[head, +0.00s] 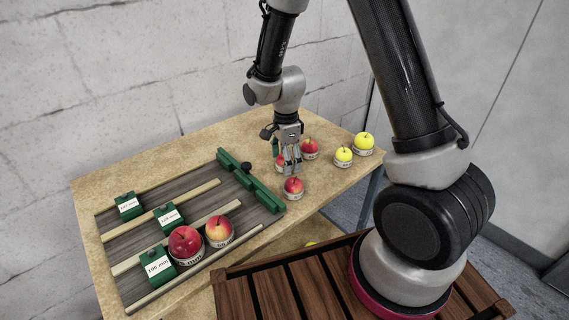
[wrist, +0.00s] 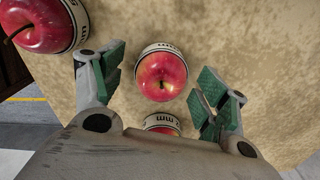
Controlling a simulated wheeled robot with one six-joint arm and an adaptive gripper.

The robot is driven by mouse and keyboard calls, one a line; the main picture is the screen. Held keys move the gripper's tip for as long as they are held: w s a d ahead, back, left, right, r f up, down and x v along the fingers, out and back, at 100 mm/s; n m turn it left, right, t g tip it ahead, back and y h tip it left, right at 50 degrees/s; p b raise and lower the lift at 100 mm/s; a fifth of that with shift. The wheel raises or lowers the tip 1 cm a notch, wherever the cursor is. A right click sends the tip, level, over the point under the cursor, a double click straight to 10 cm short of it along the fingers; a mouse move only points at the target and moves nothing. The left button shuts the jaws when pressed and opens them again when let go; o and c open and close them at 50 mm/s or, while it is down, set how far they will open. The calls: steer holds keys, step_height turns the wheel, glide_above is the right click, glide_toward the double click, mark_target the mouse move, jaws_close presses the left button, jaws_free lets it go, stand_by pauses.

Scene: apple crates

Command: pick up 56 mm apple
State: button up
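My gripper (head: 290,162) points down over the right part of the table. In the wrist view my gripper (wrist: 163,80) is open, with green-padded fingers apart. A red apple (wrist: 161,76) in a white labelled ring lies between and slightly ahead of the fingers. A second red apple (wrist: 162,130) is mostly hidden by my gripper's body, and a larger-looking red apple (wrist: 42,24) is beyond the left finger. In the head view, red apples stand near my gripper: one behind right (head: 310,147), one in front (head: 293,186), one partly hidden (head: 280,162). I cannot read which is 56 mm.
Two yellow apples (head: 343,155) (head: 363,142) stand to the right. A slatted sorting tray (head: 150,222) with green labelled blocks and a green end bar (head: 262,192) is at the left, holding two apples (head: 185,241) (head: 219,230). A wooden crate (head: 270,297) is in front.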

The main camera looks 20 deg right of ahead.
steer(key=c, duration=1.1)
steer(key=shift+o, duration=0.2)
